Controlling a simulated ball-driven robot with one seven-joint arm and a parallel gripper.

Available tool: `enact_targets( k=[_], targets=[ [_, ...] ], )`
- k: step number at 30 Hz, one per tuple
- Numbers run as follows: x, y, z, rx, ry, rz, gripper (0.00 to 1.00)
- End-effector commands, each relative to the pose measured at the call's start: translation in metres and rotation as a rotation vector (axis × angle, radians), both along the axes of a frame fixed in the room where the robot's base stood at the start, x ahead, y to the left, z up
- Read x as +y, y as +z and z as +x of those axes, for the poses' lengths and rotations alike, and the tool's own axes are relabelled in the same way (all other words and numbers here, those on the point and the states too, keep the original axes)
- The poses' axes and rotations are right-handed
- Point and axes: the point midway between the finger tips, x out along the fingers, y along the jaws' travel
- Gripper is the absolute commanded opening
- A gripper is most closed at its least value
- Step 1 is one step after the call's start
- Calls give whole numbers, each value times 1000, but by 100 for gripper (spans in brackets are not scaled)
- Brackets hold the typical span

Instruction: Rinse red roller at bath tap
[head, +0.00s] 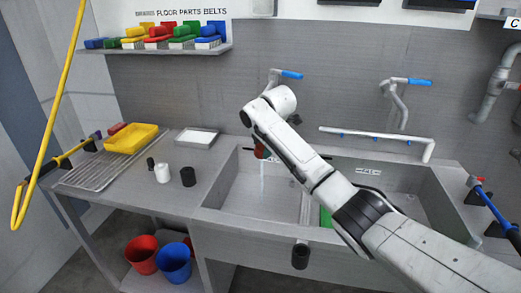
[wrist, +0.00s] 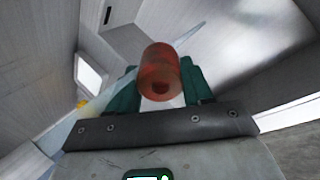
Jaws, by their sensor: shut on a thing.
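The red roller (head: 260,151) is held over the left basin of the sink (head: 235,190), under the bath tap with the blue lever (head: 290,74). In the wrist view the red roller (wrist: 160,70) is seen nearly end-on, between the green fingers of my gripper (wrist: 160,88), which is shut on it. A thin pale stream of water (head: 262,178) shows below the roller. A pale streak passes beside the roller in the wrist view. My arm hides most of the gripper and the tap's lower spout in the head view.
A second blue-levered tap (head: 400,85) and a white spray pipe (head: 375,137) are at the right basin. Left of the sink stand a white cup (head: 162,173), a black cup (head: 188,177), a white tray (head: 195,138) and a yellow bin (head: 132,138) by a wire rack (head: 95,172).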

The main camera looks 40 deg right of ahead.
Motion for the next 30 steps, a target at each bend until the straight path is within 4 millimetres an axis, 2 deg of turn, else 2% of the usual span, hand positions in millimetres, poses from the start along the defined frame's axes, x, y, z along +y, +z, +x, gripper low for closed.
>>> enact_targets(
  k=[13, 30],
  targets=[
    [-7, 0, -2, -1, -1, 0, 18],
    [4, 0, 2, -1, -1, -1, 18]
  ],
)
